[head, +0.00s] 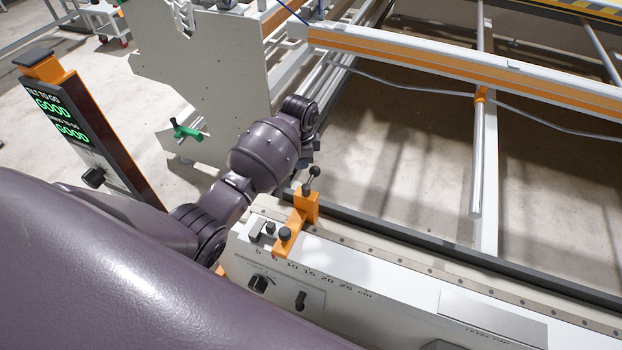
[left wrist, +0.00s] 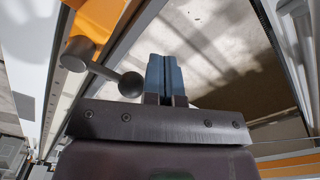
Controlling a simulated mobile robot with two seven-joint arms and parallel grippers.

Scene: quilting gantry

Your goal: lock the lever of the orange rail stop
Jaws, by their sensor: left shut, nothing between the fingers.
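The orange rail stop (head: 300,214) sits on the scaled rail at the left end of the white beam. Its lever (head: 313,172) has a dark ball knob and sticks up from the top of the stop. In the left wrist view the orange body (left wrist: 95,22) is at upper left, and the grey lever with its ball knob (left wrist: 130,84) reaches toward my fingers. My left gripper (left wrist: 164,72) is shut and empty, with its blue fingers just right of the knob. I cannot tell whether they touch. My right gripper is not in view.
The white beam (head: 390,285) carries a scale, a black knob (head: 258,284) and a small switch. A display post (head: 85,130) reading GOOD stands at left. A white side plate with a green handle (head: 186,130) is behind my arm. Open floor shows beyond the beam.

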